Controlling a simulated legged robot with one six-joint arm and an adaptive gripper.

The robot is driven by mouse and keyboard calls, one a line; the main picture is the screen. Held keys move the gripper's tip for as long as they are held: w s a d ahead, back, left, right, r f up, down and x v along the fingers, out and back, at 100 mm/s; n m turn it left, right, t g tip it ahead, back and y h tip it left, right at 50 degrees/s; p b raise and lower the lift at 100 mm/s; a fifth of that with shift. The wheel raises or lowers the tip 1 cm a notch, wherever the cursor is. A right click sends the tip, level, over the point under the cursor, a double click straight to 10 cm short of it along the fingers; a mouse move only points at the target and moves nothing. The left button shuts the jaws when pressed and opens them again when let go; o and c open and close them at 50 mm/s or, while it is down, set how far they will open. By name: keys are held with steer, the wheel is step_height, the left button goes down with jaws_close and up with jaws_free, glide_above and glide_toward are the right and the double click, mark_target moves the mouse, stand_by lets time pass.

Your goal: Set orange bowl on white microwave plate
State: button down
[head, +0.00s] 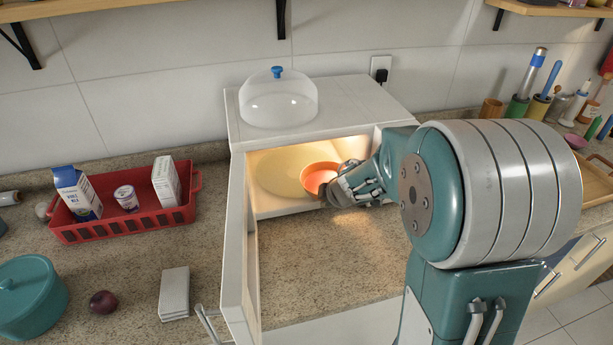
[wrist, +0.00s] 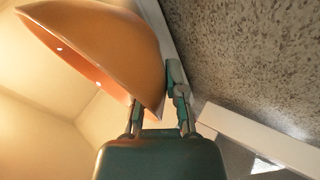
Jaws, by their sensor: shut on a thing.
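My gripper (head: 338,191) is shut on the bowl's near right rim. In the wrist view the bowl (wrist: 105,40) fills the upper left, its wall between the fingers of my gripper (wrist: 155,105). The pale round microwave plate (head: 275,172) lies on the microwave floor, to the left of and partly behind the bowl. The bowl overlaps the plate's right part in the picture. I cannot tell whether the bowl touches the plate.
The microwave door (head: 240,240) stands open toward the front left. A clear dome cover (head: 278,98) is on top of the microwave. A red basket (head: 125,218) with cartons and a can stands to the left. The counter (head: 330,265) before the opening is clear.

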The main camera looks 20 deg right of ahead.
mark_target(310, 176)
steer(key=w, duration=0.3)
steer(key=w+a, duration=0.1)
steer(key=w, duration=0.2)
steer(key=w+a, duration=0.1)
steer(key=w, duration=0.3)
steer(key=shift+w, duration=0.1)
steer(key=shift+f, duration=0.25)
steer(key=shift+f, duration=0.1)
steer(key=c, duration=0.7)
jaws_free()
steer(key=v, duration=1.2)
steer(key=shift+s, duration=0.25)
